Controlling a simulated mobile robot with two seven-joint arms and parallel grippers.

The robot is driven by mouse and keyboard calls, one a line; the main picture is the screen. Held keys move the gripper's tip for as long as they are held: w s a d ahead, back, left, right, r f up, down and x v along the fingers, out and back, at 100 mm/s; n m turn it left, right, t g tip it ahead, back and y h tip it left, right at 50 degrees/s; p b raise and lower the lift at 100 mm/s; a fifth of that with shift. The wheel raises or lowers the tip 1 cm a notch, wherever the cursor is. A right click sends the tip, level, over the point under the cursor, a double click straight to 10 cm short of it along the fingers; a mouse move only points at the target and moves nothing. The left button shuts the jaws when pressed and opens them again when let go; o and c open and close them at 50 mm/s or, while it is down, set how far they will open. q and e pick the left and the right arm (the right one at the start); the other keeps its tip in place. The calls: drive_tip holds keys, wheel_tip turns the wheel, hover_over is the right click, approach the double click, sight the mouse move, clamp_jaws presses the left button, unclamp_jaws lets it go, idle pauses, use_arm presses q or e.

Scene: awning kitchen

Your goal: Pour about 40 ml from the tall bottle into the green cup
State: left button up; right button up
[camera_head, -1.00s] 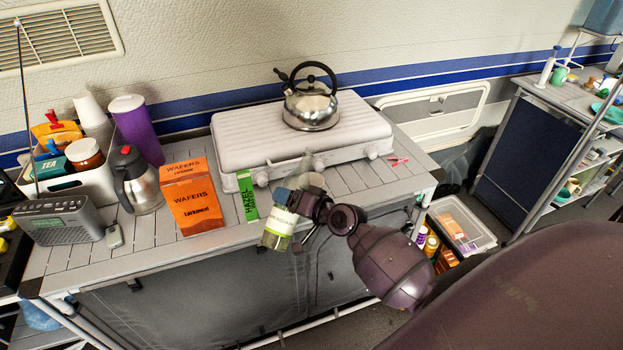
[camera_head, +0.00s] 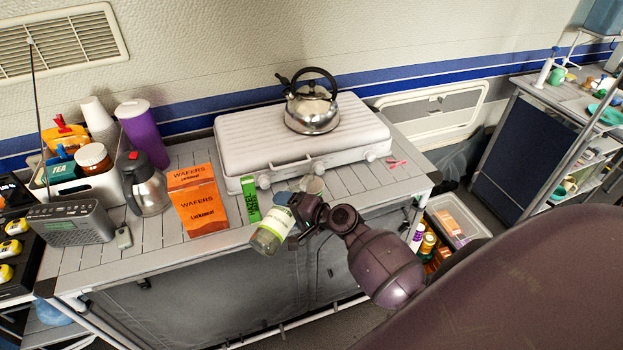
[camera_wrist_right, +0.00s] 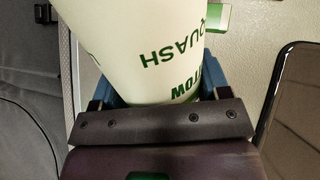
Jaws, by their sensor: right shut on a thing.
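My right gripper (camera_head: 301,211) is shut on a tall bottle (camera_head: 268,236) with clear greenish contents and a white label in green print. In the head view the bottle is tilted, base toward the lower left, in front of the counter's front edge. Its neck is hidden behind the gripper. The right wrist view shows the label (camera_wrist_right: 150,45) close up, with "SQUASH" on it, between the fingers. A pale greenish cup (camera_head: 312,184) stands on the counter just behind the gripper, partly hidden by it. Its contents cannot be seen. My left gripper is not in view.
A white stove case (camera_head: 255,140) carries a kettle (camera_head: 312,106) behind. A flask (camera_head: 143,184) and a radio (camera_head: 70,222) stand further left. Red clips (camera_head: 397,163) lie right; counter around them is clear.

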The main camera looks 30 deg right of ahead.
sight(287, 211)
drive_tip(key=shift+r, duration=0.3)
drive_tip(key=shift+r+m, duration=0.35)
drive_tip(key=shift+m, duration=0.05)
drive_tip(key=shift+r+m+y, duration=0.3)
drive_tip(key=shift+r+m, duration=0.1)
drive_tip(key=shift+r, duration=0.2)
drive_tip(key=shift+s+a, duration=0.1)
drive_tip(key=shift+a, duration=0.1)
drive_tip(key=shift+s+a+f, duration=0.2)
drive_tip(key=shift+s+a, duration=0.05)
drive_tip(key=shift+a, duration=0.15)
drive_tip(key=shift+s+a+r, duration=0.1)
drive_tip(key=shift+s+a, duration=0.05)
drive_tip(key=shift+a, duration=0.1)
drive_tip(key=shift+s+a+r, duration=0.1)
drive_tip(key=shift+s+a, duration=0.05)
drive_tip(key=shift+a, duration=0.1)
idle(0.9)
